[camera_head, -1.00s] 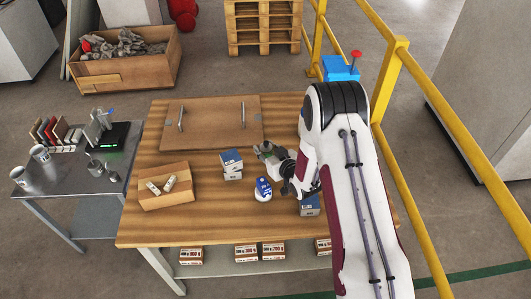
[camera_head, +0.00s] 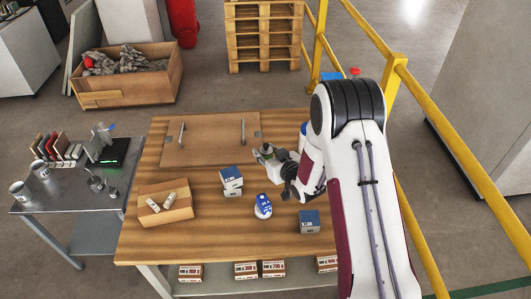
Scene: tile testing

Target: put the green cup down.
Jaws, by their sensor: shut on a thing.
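A small grey-green cup (camera_head: 267,149) is in the jaws of my gripper (camera_head: 265,154), in the head view. My gripper is shut on it, and the fingers hide part of the cup. The cup shows over the wooden table (camera_head: 185,240), just right of the middle and in front of the brown board. I cannot tell whether it touches the table or how high it is held.
A brown board with two handles (camera_head: 205,140) lies at the back. Blue-and-white boxes (camera_head: 231,181) (camera_head: 309,222), a blue-and-white bottle (camera_head: 263,206) and an open cardboard box (camera_head: 165,204) stand nearer. A metal side table (camera_head: 70,198) is left, a yellow railing (camera_head: 440,125) right.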

